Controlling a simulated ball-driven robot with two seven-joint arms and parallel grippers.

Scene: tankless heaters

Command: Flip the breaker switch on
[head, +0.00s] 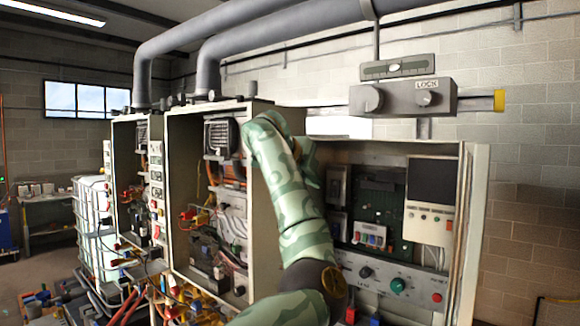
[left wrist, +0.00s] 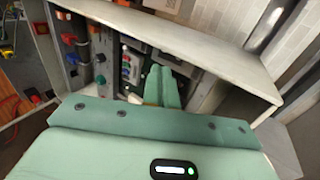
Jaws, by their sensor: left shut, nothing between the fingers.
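The open right cabinet (head: 474,215) holds a dark board with two grey switch boxes at its left, an upper one (head: 338,185) and a lower one (head: 337,227). Either may be the breaker; its lever position cannot be made out. My left gripper (left wrist: 163,75) is shut and empty, its green fingers pointing into this cabinet in the left wrist view. There the fingertips lie near a row of coloured switches (left wrist: 126,68) and dark grey boxes; contact cannot be told. In the head view my left forearm hides the fingertips. My right gripper is out of view.
A green knob (head: 398,285) and a red button (head: 437,297) sit on the lower panel. A grey LOCK box (head: 402,97) is above the cabinet. The cabinet's side walls border the opening. Another open heater cabinet (head: 207,200) stands to the left.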

